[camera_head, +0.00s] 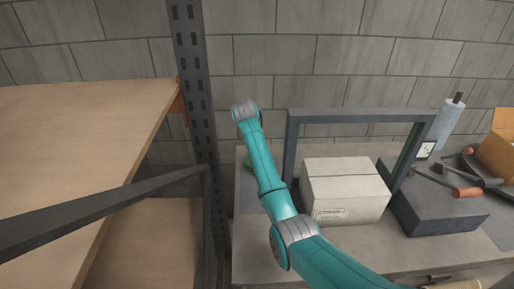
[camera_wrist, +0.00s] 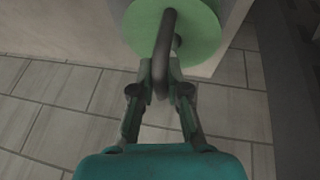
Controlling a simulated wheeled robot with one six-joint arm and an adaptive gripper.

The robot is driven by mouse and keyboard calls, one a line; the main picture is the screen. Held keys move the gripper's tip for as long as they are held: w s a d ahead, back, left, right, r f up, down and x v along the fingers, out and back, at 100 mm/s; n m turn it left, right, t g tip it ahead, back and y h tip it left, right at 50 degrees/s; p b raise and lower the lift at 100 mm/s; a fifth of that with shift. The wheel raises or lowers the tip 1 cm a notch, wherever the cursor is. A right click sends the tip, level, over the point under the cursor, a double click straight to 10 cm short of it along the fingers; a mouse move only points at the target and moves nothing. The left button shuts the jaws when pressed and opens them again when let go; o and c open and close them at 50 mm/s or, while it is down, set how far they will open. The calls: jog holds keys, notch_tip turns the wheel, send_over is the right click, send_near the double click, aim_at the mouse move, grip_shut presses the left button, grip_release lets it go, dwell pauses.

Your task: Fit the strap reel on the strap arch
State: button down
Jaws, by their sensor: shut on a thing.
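The strap reel, a green disc (camera_wrist: 205,32), is at the top of the wrist view with a dark curved handle (camera_wrist: 161,55) in front of it. My gripper (camera_wrist: 160,78) is shut on this handle, one finger on each side. The strap arch (camera_head: 355,115) is a dark grey frame standing over the bench to the right of my arm. The reel is to the left of the arch and apart from it.
A white carton (camera_head: 343,190) sits under the arch on the grey bench (camera_head: 375,255). A dark box (camera_head: 440,212) with tools stands right of it, near a blue roll (camera_head: 448,122) and an open carton (camera_head: 497,150). A dark rack post (camera_head: 195,90) and wooden shelf (camera_head: 80,130) are left.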

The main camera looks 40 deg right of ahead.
jog(key=shift+f, duration=0.1)
jog(key=c, duration=1.1)
grip_release()
jog(key=v, duration=1.2)
